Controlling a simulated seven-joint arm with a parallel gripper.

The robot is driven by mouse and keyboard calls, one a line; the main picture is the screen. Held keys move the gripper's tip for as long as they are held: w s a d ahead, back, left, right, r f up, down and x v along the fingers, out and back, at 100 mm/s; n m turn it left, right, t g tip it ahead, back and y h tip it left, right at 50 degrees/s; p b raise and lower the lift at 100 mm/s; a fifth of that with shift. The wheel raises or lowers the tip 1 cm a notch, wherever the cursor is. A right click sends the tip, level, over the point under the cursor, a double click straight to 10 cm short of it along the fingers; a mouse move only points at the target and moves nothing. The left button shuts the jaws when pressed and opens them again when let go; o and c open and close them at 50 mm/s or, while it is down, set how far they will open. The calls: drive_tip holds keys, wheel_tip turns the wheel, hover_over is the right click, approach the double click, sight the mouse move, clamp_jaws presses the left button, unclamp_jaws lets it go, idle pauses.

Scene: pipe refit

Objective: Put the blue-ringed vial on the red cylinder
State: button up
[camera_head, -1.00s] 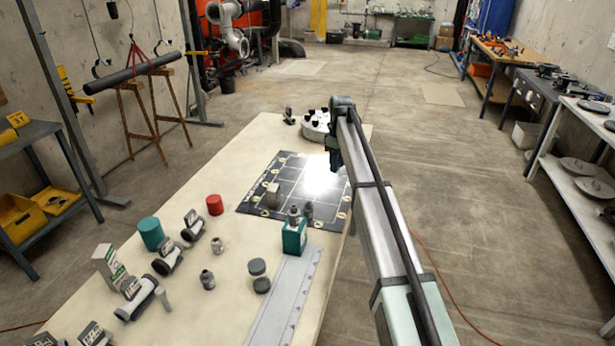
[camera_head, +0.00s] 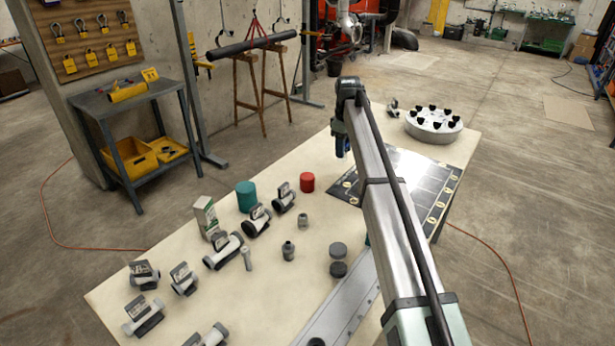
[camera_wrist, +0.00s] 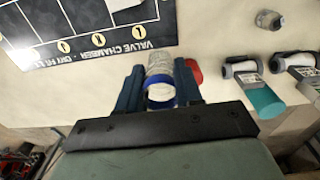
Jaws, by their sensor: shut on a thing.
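The blue-ringed vial (camera_wrist: 160,88) is clear-grey with a blue band and sits between the fingers of my gripper (camera_wrist: 160,90), which is shut on it. In the head view my gripper (camera_head: 342,148) hangs above the table, right of the red cylinder (camera_head: 307,182); the vial is not distinct there. The red cylinder stands upright on the table with nothing on top. In the wrist view it (camera_wrist: 194,70) shows partly behind the right finger, to the right of the vial and not clearly touching it.
A teal cylinder (camera_head: 246,196) and several grey-and-white fittings (camera_head: 257,220) stand left of and in front of the red cylinder. A dark valve mat (camera_head: 425,180) lies right, partly behind my arm. A round grey holder (camera_head: 433,124) stands at the back.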

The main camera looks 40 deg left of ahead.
drive_tip(key=s+a+r, duration=0.3)
drive_tip(key=s+a, duration=0.3)
drive_tip(key=a, duration=0.4)
drive_tip(key=m, duration=0.3)
hover_over(308, 176)
drive_tip(key=shift+a+f, duration=0.1)
drive_tip(key=shift+f, duration=4.95)
drive_tip(key=shift+f, duration=0.1)
drive_tip(key=o, duration=1)
wheel_tip(308, 176, up, 12)
drive_tip(key=shift+r, duration=0.15)
